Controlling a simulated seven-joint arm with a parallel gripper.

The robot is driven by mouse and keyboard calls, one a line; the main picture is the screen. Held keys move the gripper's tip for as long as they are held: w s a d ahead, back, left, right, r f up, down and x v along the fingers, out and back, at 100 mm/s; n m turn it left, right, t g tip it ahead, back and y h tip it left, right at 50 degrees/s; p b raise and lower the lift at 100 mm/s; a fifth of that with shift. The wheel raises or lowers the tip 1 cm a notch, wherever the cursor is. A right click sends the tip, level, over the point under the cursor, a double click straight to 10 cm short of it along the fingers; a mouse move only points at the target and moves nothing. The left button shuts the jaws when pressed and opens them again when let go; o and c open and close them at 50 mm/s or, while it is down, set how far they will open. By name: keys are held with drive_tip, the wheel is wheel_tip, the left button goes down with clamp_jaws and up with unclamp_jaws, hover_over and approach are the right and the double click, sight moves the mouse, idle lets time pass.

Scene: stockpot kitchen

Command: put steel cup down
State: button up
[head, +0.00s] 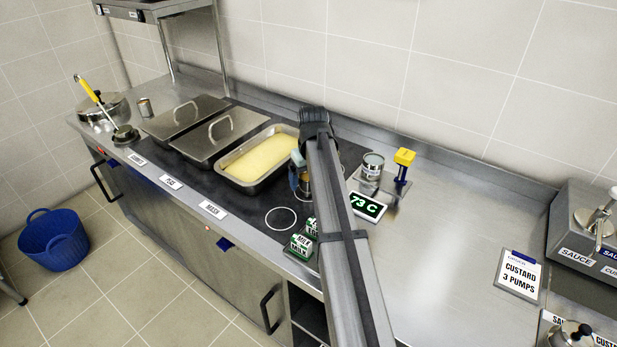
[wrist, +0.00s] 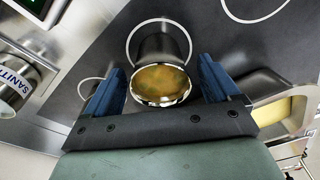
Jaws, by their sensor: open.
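The steel cup (wrist: 160,84) holds a yellow-brown liquid. In the wrist view it is upright between the two blue fingers of my gripper (wrist: 162,88), with a visible gap on each side. Its lower part lies within a white ring marked on the dark counter panel, and it appears to stand there. In the head view the cup (head: 305,184) is mostly hidden behind my arm and a blue finger (head: 294,178). My gripper is open around the cup.
A pan of yellow food (head: 259,158) lies left of the cup, beside lidded pans (head: 214,133). A can (head: 372,166), a yellow-topped holder (head: 403,166) and a 73 C display (head: 367,206) stand to the right. An empty ring (head: 281,218) and green milk labels (head: 301,246) are nearer the front.

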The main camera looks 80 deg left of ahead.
wheel_tip(320, 180, up, 12)
drive_tip(key=d, duration=0.1)
drive_tip(key=shift+w+d, duration=0.2)
idle(0.4)
drive_tip(key=shift+r, duration=0.1)
idle(0.3)
